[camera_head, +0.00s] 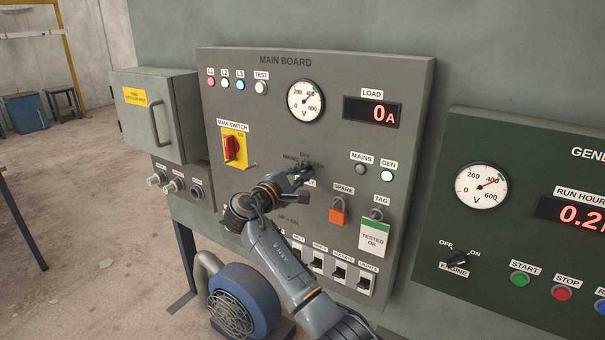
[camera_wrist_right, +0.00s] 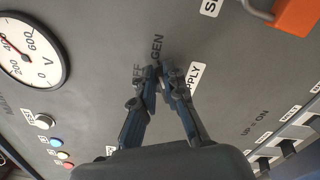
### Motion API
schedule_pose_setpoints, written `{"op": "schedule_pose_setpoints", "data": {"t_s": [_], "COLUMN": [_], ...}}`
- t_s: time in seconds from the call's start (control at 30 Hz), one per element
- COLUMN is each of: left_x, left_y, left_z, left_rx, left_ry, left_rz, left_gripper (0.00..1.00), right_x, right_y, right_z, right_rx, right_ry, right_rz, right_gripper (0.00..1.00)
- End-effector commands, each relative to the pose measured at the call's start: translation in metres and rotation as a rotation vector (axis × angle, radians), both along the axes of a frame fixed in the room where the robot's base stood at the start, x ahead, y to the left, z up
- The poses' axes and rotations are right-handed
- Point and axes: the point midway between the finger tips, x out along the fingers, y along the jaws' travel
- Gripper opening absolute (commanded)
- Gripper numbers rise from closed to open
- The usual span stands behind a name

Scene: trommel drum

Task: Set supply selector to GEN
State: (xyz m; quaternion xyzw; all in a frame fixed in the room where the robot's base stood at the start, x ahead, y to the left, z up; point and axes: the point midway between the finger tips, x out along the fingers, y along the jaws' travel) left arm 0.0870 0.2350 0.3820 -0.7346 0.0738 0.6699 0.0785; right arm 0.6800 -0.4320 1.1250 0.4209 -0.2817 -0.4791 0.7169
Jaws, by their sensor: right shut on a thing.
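The supply selector is on the grey main board (camera_head: 315,70), under the printed words MAINS and OFF. Its knob is mostly hidden by my right gripper (camera_head: 302,174), so I cannot tell its exact pointing. In the right wrist view, my right gripper (camera_wrist_right: 161,72) has its fingertips close together on the knob, between the words OFF and GEN and the SUPPLY label (camera_wrist_right: 194,77). The GEN lamp (camera_head: 387,176) looks lit with a green rim, and the MAINS lamp (camera_head: 361,169) is dark grey. My left gripper is out of view.
The red and yellow main switch (camera_head: 233,148) is left of the selector. An orange padlock (camera_head: 338,215) and a TESTED OK tag (camera_head: 374,238) hang to its lower right. Several breakers (camera_head: 340,272) line the bottom. A green generator panel (camera_head: 520,150) stands at right.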

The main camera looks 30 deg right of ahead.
Motion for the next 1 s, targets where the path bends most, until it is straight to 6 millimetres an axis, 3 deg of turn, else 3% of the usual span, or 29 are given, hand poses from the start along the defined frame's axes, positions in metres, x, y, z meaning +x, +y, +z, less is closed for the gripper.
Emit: {"op": "schedule_pose_setpoints", "data": {"t_s": [0.1, 0.13, 0.23, 0.63, 1.0], "left_x": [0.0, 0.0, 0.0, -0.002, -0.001], "left_y": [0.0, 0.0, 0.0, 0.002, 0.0], "left_z": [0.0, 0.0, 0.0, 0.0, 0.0], "left_rx": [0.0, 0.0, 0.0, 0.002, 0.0], "left_ry": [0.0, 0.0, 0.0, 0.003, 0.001], "left_rz": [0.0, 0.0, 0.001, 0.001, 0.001], "left_gripper": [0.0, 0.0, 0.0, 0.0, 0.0], "right_x": [0.0, 0.0, 0.0, -0.002, -0.03], "right_y": [0.001, 0.001, 0.001, 0.007, 0.074], "right_z": [-0.003, -0.003, -0.002, -0.001, -0.002], "right_rx": [0.004, 0.004, 0.003, 0.001, 0.005], "right_ry": [0.003, 0.003, 0.004, 0.001, 0.003], "right_rz": [0.0, 0.0, 0.0, 0.003, 0.004], "right_gripper": [0.0, 0.15, 0.34, 0.34, 0.34]}}
